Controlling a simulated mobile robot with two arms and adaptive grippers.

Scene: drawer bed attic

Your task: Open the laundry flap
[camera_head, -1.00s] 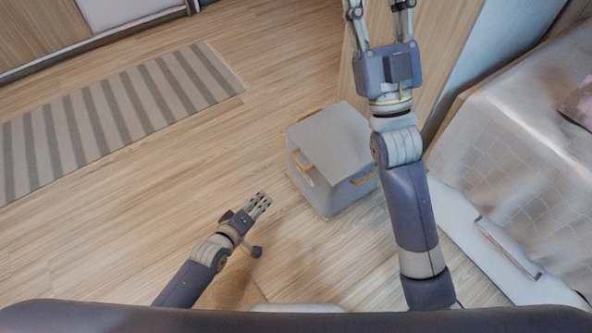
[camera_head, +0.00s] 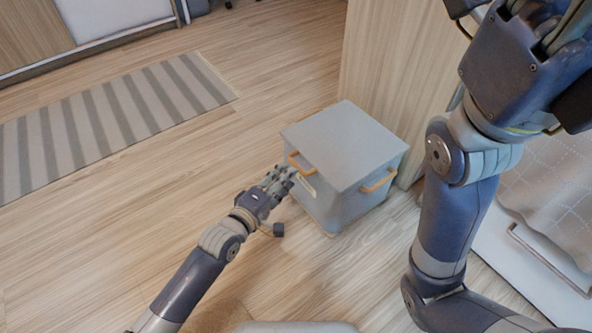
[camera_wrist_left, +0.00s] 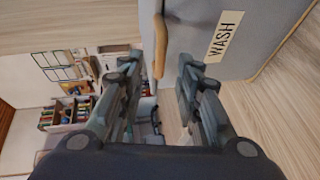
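The laundry box (camera_head: 335,205) is grey with a flat closed lid (camera_head: 343,142) on top, and it stands on the wooden floor. An orange handle (camera_head: 301,164) is on its front-left face and another orange handle (camera_head: 378,181) is on its right face. My left gripper (camera_head: 284,177) is close to the front-left handle. In the left wrist view the left gripper (camera_wrist_left: 158,68) has its fingers spread, with the orange handle (camera_wrist_left: 160,45) just ahead of the gap and a WASH label (camera_wrist_left: 224,38) to its right. My right gripper (camera_head: 550,25) is raised at the upper right, its fingertips cut off.
A wooden panel (camera_head: 385,70) stands right behind the box. A bed with a light cover (camera_head: 555,190) and a white drawer (camera_head: 515,265) is at the right. A striped rug (camera_head: 110,120) lies at the left.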

